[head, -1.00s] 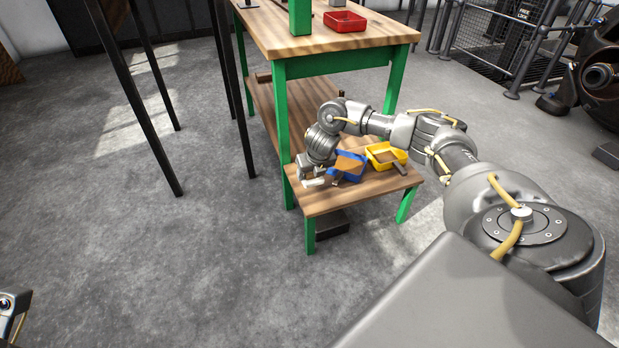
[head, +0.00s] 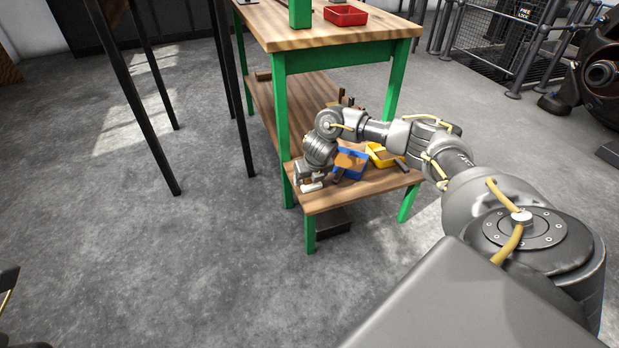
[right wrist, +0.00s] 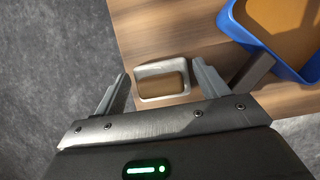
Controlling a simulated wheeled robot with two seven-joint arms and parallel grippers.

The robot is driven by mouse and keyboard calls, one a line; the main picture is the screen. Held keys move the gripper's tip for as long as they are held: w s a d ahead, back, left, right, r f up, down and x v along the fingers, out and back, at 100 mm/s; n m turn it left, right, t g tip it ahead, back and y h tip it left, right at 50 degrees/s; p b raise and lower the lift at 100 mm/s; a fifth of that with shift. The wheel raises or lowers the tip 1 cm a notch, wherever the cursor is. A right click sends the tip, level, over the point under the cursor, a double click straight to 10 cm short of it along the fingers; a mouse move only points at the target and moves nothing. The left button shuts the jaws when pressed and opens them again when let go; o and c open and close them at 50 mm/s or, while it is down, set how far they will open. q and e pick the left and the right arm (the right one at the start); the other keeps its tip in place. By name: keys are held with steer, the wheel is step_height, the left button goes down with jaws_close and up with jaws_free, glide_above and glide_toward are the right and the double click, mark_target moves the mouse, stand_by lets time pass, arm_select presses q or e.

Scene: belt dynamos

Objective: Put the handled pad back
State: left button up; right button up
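A small pale grey tray-like piece with a brown block on it (right wrist: 163,84), which looks like the handled pad, lies on the low wooden shelf. In the head view a whitish bit of it (head: 312,187) shows beside the gripper. My right gripper (right wrist: 159,70) is open, with one finger on each side of the piece. The gap is wider on the left, and I see no clear contact. In the head view the right gripper (head: 311,178) is low over the shelf's front left corner. My left gripper is not in view; only a dark sliver shows at the lower left edge.
A blue bin (head: 352,176) with brown contents stands right of the gripper, and a dark bar lies against its side. A yellow bin (head: 384,158) stands beyond it. The green-legged bench (head: 340,60) rises behind, with a red tray (head: 345,16) on top. Bare shelf lies in front.

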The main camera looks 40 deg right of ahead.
steer(key=shift+o, duration=1)
